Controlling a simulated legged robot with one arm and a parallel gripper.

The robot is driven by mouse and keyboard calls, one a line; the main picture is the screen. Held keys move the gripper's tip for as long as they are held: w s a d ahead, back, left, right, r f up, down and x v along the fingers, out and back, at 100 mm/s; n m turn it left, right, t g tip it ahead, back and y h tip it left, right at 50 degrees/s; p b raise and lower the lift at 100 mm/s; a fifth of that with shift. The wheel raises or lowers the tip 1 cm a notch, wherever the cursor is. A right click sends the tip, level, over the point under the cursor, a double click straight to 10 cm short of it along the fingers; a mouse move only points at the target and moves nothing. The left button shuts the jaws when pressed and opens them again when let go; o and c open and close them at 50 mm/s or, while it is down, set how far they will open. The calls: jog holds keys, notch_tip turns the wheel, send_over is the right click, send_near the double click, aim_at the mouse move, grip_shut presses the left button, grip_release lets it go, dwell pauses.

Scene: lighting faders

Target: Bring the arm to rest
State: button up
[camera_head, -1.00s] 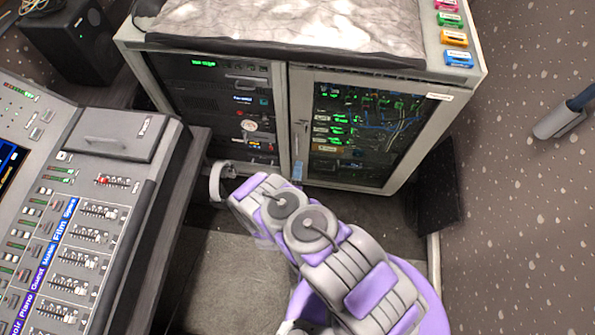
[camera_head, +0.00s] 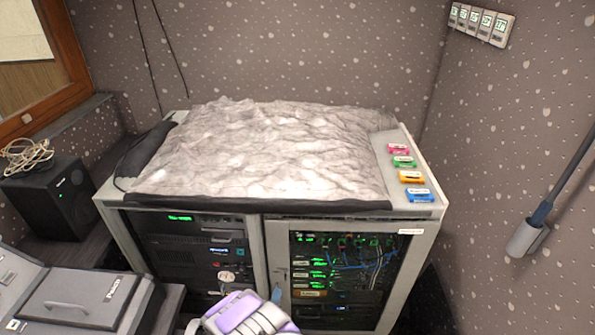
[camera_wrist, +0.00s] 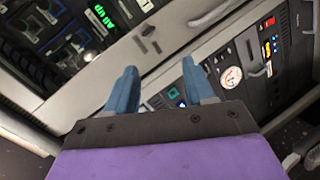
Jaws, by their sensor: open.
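My gripper (camera_wrist: 160,88) shows in the wrist view with its two blue-grey fingers apart and nothing between them. It points toward the front of the equipment rack (camera_wrist: 180,35), whose dial and lit panels lie beyond the fingertips. In the head view only a purple and grey part of my arm (camera_head: 245,314) shows at the bottom edge, in front of the rack (camera_head: 252,245).
A mixing console (camera_head: 80,300) is at lower left and a black speaker (camera_head: 52,200) behind it. A rumpled grey cover (camera_head: 265,155) lies on the rack top, with coloured labelled blocks (camera_head: 405,177) at its right. A wall-mounted holder (camera_head: 527,238) is at right.

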jog(key=w+r+m+g+y, duration=0.1)
jog(key=w+r+m+g, duration=0.3)
jog(key=r, duration=0.7)
jog(key=s+d+r+m+g+y, duration=0.1)
jog(key=s+d+r+m+g, duration=0.15)
jog(key=r, duration=0.55)
jog(key=s+d+r+m+g+y, duration=0.1)
jog(key=s+d+r+g, duration=0.1)
jog(key=s+r, duration=0.35)
jog(key=s+d+r+m+g, duration=0.1)
jog(key=s+d+r, duration=0.5)
jog(key=s, duration=0.6)
jog(key=s+d+r+m+g+h, duration=0.1)
jog(key=s+d+r+g, duration=0.3)
jog(key=s, duration=0.8)
jog(key=s+d+r+m+g, duration=0.2)
jog(key=s+d+r+m, duration=0.1)
jog(key=s+d+r, duration=0.5)
jog(key=s+r, duration=0.1)
jog(key=s, duration=0.2)
jog(key=shift+s+r+h, duration=0.3)
jog(key=shift+s+r, duration=0.05)
jog(key=shift+s, duration=0.05)
jog(key=shift+d+g, duration=0.1)
jog(key=shift+g, duration=0.15)
